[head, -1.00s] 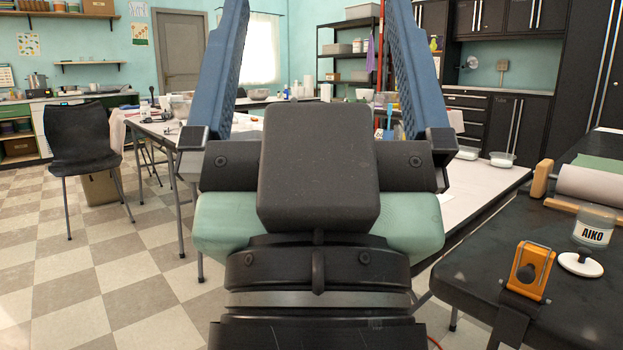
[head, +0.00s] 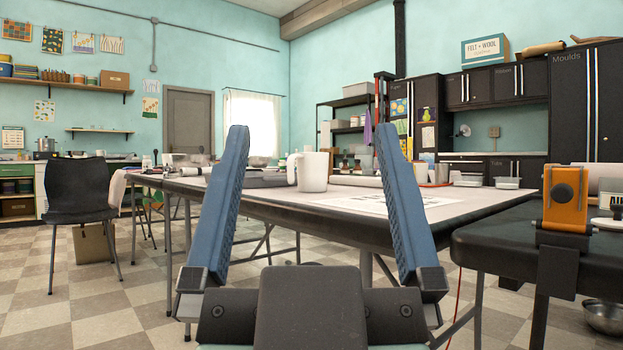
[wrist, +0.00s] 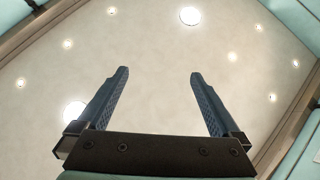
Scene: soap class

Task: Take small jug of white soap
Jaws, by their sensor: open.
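A small white jug (head: 311,171) with a handle on its left side stands upright near the edge of the long pale table (head: 455,205). Its contents cannot be seen from this low angle. My gripper (head: 311,138) has two blue ribbed fingers spread wide, pointing up. In the head view the jug shows between the fingers but beyond them, apart from both. In the wrist view my gripper (wrist: 159,73) is empty and faces the ceiling with its round lamps; no jug shows there.
A dark bench (head: 490,240) with an orange clamp (head: 565,200) stands close on the right. A black chair (head: 80,200) is at the left. Printed paper (head: 385,203) and clear tubs (head: 507,182) lie on the pale table. Checkered floor is open at the left.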

